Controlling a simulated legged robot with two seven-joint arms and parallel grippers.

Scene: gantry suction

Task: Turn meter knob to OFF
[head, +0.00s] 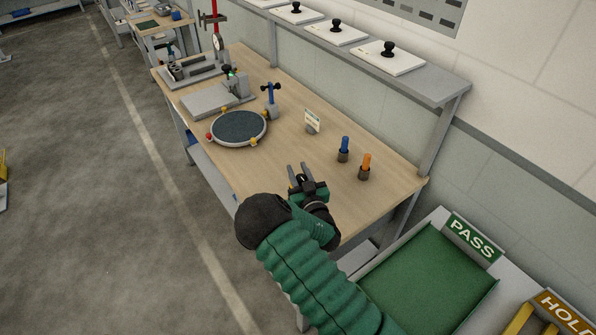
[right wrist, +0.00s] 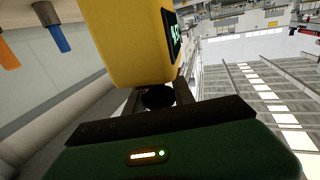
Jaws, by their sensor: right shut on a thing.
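The yellow meter (right wrist: 130,38) fills the upper middle of the right wrist view, very close. Part of its dark display with green digits (right wrist: 172,34) shows on its right side. A round black knob (right wrist: 158,97) sits below the yellow body, between the two fingers of my right gripper (right wrist: 157,95), which is shut on it. The knob's markings and setting cannot be read. In the head view my right gripper (head: 301,172) is over the near part of the bench, fingers pointing away; I cannot make out the meter there. My left gripper is not in view.
The wooden bench (head: 283,124) carries a round dark plate (head: 239,127), a small sign (head: 312,121), and blue (head: 344,145) and orange (head: 366,162) handled tools to the right. A shelf (head: 440,88) runs behind. A green PASS tray (head: 428,275) stands at lower right.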

